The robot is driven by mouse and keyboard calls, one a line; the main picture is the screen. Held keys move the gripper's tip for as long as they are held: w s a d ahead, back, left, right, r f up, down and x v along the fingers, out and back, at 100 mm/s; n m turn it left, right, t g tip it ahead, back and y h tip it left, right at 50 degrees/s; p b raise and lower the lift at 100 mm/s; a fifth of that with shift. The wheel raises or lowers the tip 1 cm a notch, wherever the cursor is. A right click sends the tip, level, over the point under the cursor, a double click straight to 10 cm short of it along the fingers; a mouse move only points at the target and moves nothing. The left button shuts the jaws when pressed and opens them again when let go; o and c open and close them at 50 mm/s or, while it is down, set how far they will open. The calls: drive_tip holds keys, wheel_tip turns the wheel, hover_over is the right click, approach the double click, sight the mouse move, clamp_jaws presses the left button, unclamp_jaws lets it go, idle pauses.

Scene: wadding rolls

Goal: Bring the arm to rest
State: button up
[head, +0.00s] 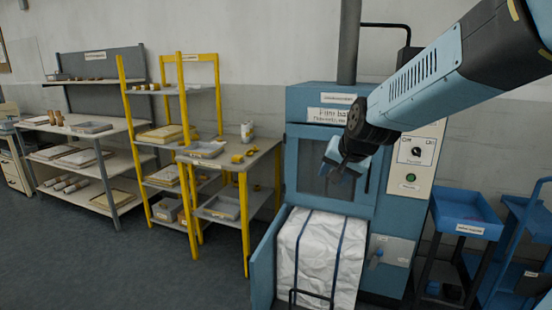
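My arm reaches in from the upper right of the head view, light blue and dark grey. My gripper (345,165) hangs at its end, in front of the window of the blue baler-like machine (300,103). The gripper's fingers are small and dark against the machine, so I cannot tell whether they are open or shut. I see nothing clearly held in it. A white wrapped bale (318,250) with dark straps sits in the machine's lower opening, below the gripper.
The machine's blue lower door (263,265) stands open to the left. A yellow-legged table (228,157) and shelves (100,135) with trays stand left. A blue tray (465,210) on a dark stand and a blue cart (525,225) stand right. The floor at lower left is clear.

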drive_tip(key=s+d+r+n+g+h, duration=0.1)
drive_tip(key=s+d, duration=0.3)
drive_tip(key=s, duration=0.7)
drive_tip(key=s+d+r+n+h, duration=0.1)
drive_tip(key=s+d+n, duration=0.2)
drive_tip(key=s, duration=0.7)
drive_tip(key=shift+s+d+g, duration=0.4)
drive_tip(key=shift+d, duration=0.6)
drive_tip(key=shift+r, duration=0.1)
